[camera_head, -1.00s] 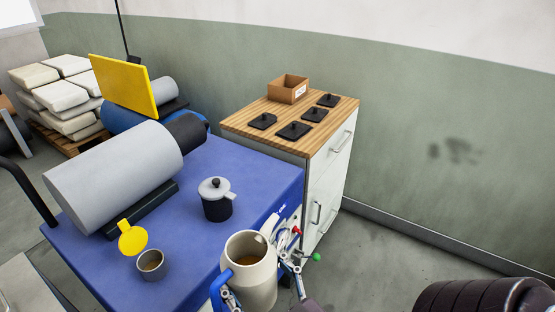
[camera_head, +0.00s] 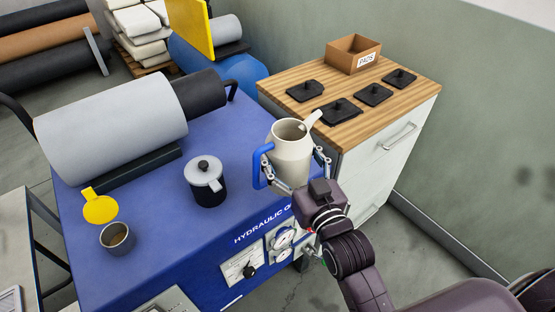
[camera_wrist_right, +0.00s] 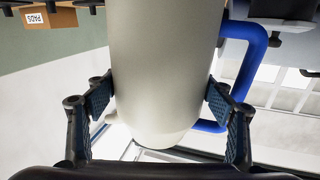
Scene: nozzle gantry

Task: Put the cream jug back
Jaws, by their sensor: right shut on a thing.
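The cream jug (camera_head: 291,158) has a pale body, a spout at the upper right and a blue handle on its left side. My right gripper (camera_head: 292,174) is shut around its body, with one finger on each side. The jug is about upright over the front right corner of the blue machine top, close to the wooden-topped cabinet. In the right wrist view the jug (camera_wrist_right: 160,70) fills the middle between both finger pads, its blue handle at the right. I cannot tell whether its base touches anything. My left gripper is not in view.
The wooden cabinet top (camera_head: 283,88) carries several black pads (camera_head: 340,111) and a cardboard box (camera_head: 352,54) marked PADS. On the blue machine (camera_head: 160,215) stand a dark lidded pot (camera_head: 207,183), a small grey cup (camera_head: 117,238), a yellow disc (camera_head: 99,207) and a large grey cylinder (camera_head: 110,125).

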